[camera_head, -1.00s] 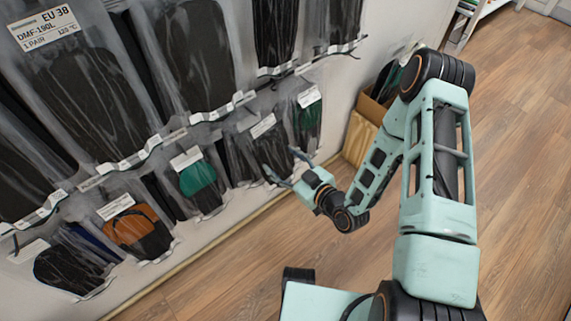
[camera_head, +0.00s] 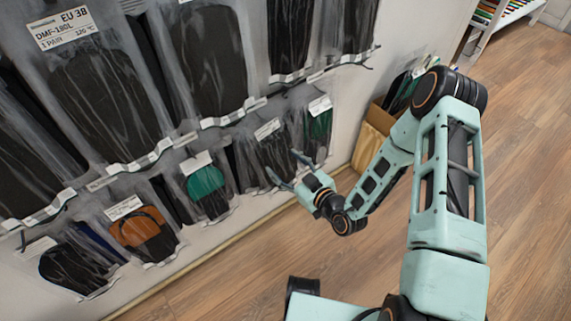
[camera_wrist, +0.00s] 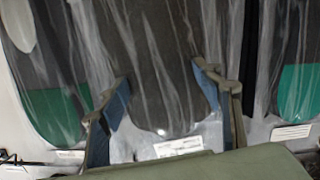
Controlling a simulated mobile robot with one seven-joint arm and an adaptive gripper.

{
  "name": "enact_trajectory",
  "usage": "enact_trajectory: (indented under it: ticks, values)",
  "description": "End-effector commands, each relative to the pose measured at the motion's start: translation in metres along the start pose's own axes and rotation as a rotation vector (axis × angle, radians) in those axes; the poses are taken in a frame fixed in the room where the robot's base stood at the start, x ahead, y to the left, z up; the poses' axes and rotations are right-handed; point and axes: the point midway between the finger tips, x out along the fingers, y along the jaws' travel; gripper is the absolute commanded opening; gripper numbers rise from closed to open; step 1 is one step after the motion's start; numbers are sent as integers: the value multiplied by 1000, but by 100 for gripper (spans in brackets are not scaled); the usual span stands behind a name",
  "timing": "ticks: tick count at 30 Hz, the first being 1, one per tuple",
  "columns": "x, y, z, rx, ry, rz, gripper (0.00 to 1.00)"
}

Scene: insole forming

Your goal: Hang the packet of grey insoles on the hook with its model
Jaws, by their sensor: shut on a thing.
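A clear packet of dark grey insoles (camera_head: 277,151) with a white label is in the lower row at the wall, between the green-heeled packet and another green one. My gripper (camera_head: 289,169) is at its lower part, one finger on each side. In the wrist view the grey insole packet (camera_wrist: 160,85) lies between the blue-padded fingers of my gripper (camera_wrist: 165,105), which are shut on it at that width. Its label (camera_wrist: 180,147) shows low between them. The top of this packet, any hook there and the model marking cannot be made out.
Several packets hang in rows on the wall, including a large one labelled EU 38 (camera_head: 101,95), an orange-and-dark one (camera_head: 137,228) and a green-and-dark one (camera_head: 207,188). A cardboard box (camera_head: 376,132) with packets stands right of the gripper.

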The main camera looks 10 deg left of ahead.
Motion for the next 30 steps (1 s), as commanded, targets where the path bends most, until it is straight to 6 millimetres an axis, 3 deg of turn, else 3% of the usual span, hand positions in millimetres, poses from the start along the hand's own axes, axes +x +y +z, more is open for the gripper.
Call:
enact_trajectory:
  ticks: [27,28,30]
  values:
    - [0,0,0,0,1,0,33]
    - [0,0,0,0,1,0,62]
    - [0,0,0,0,1,0,70]
